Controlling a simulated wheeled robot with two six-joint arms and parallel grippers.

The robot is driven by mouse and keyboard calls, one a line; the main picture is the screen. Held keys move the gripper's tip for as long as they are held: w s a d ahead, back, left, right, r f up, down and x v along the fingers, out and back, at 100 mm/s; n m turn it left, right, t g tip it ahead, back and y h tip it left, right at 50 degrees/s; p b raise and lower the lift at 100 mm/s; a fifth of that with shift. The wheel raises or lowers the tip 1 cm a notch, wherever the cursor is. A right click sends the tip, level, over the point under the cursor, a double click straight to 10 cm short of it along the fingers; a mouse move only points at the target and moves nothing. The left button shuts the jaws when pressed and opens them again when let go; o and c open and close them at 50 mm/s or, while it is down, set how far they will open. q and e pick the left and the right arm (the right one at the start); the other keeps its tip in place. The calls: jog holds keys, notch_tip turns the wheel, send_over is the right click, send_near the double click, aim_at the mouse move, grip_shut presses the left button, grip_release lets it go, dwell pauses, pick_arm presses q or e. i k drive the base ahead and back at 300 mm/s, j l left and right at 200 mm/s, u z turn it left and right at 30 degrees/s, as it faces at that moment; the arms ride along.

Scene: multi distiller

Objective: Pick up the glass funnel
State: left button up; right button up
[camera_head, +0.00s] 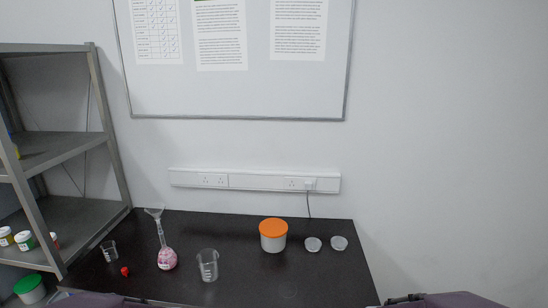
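The clear glass funnel (154,212) sits at the top of a long-necked, round-bodied flask (167,259) on the left part of the black table. Its wide mouth faces up and it leans slightly left. The flask has pink contents. I cannot tell how far the funnel's stem goes into the neck. Parts of my arms show at the bottom edge, left and right, but neither gripper's fingers can be made out.
On the black table (330,283) stand a clear beaker (208,265), a smaller beaker (109,251), a small red object (125,271), an orange-lidded white jar (273,236) and two small clear dishes (313,244). A metal shelf (60,150) borders the left. The front right is clear.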

aim_at(155, 210)
jog(key=k+u, duration=0.15)
jog(key=u, duration=1.2)
